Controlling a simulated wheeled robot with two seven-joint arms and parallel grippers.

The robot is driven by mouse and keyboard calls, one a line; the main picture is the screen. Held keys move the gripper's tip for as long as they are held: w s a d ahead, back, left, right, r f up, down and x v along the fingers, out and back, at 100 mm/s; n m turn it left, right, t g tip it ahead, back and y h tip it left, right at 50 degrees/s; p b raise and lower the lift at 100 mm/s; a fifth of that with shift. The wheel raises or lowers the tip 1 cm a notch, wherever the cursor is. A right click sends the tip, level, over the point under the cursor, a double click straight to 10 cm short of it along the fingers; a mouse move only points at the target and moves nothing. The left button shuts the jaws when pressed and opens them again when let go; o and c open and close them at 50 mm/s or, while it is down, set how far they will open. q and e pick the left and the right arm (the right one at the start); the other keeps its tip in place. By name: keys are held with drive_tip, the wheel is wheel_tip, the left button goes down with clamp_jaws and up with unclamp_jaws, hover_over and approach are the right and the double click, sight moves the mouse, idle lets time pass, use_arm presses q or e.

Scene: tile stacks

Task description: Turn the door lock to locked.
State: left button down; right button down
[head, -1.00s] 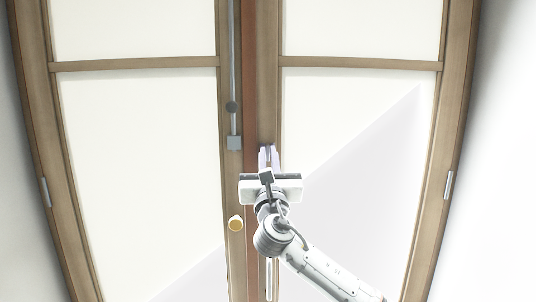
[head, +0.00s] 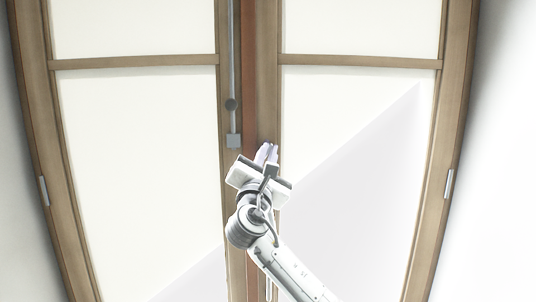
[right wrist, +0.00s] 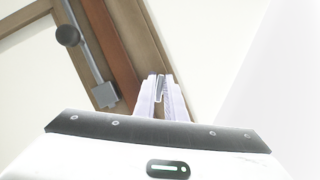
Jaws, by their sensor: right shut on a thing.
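My right gripper (head: 267,152) reaches up to the wooden middle stile of the right door (head: 340,150). Its pale fingers, also in the right wrist view (right wrist: 161,98), are close together and shut on a small part at the stile. I take that part to be the door lock; it is almost wholly hidden between the fingers, so its angle cannot be read. The gripper body is tilted clockwise in the head view, fingertips pointing up and slightly right. My left gripper is not in view.
On the left door (head: 140,150), a vertical metal rod carries a dark round knob (head: 231,105) and ends in a grey block (head: 234,141), close to the left of my fingers. White panels and side walls are clear.

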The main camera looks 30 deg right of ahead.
drive_tip(key=m+g, duration=0.2)
drive_tip(key=m, duration=0.3)
drive_tip(key=m+g+p, duration=0.1)
drive_tip(key=m, duration=0.3)
drive_tip(key=shift+g, duration=0.3)
drive_tip(key=shift+m+g+p, duration=0.4)
drive_tip(key=shift+m+g, duration=0.1)
drive_tip(key=shift+m, duration=0.7)
drive_tip(key=shift+f+m, duration=0.1)
drive_tip(key=shift+m, duration=0.6)
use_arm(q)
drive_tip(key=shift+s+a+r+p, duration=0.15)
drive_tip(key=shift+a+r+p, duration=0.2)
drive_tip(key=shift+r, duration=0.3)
use_arm(e)
drive_tip(key=shift+y, duration=0.3)
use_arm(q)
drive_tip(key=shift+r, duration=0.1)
use_arm(e)
drive_tip(key=shift+m, duration=0.4)
drive_tip(key=c, duration=2.2)
unclamp_jaws()
drive_tip(key=shift+o, duration=0.2)
